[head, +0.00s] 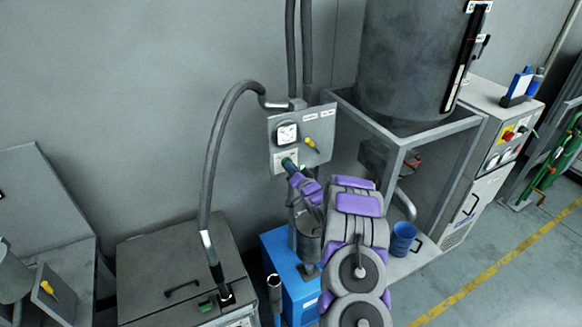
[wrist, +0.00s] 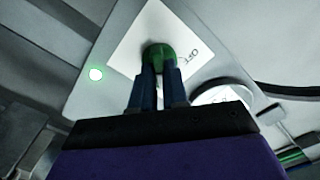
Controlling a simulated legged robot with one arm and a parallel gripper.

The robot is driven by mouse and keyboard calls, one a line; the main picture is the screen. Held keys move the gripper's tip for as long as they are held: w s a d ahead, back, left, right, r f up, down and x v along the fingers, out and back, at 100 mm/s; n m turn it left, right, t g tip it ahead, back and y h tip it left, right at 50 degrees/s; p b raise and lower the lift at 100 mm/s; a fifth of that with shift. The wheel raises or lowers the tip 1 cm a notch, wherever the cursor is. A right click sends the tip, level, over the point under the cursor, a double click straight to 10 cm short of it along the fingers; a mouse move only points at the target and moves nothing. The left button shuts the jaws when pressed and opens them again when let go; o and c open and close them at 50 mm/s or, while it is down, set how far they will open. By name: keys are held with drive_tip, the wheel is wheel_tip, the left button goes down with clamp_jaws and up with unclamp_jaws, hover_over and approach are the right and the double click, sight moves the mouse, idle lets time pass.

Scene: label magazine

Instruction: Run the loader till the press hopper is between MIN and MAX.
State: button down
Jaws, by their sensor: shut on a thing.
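The loader panel (head: 276,150) is a grey box on the wall with a round gauge, a yellow handle (head: 311,143) and small labels. My gripper (head: 289,166) is at its lower left, shut on a green knob. In the wrist view my gripper (wrist: 158,85) has both fingers on the green knob (wrist: 158,54), which sits on a white plate. A green lamp (wrist: 96,74) glows beside it. The press hopper (head: 405,55) is a large dark grey cylinder on a frame. Its upright sight gauge (head: 463,60) is seen at an angle; MIN, MAX and the level cannot be read.
A hose (head: 212,150) runs from the panel to a grey lidded bin (head: 180,275). A blue base unit (head: 292,280) stands below the panel. A blue cup (head: 402,238) is right of my arm.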

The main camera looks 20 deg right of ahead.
drive_tip(key=shift+d+r+m, duration=0.15)
drive_tip(key=shift+m, duration=0.45)
drive_tip(key=c, duration=1.2)
unclamp_jaws()
drive_tip(key=shift+s+d, duration=0.1)
drive_tip(key=shift+c, duration=0.2)
drive_tip(key=shift+o, duration=0.5)
drive_tip(key=s, duration=1.7)
drive_tip(key=shift+d+f, duration=0.25)
drive_tip(key=shift+d, duration=0.1)
drive_tip(key=shift+s, duration=0.1)
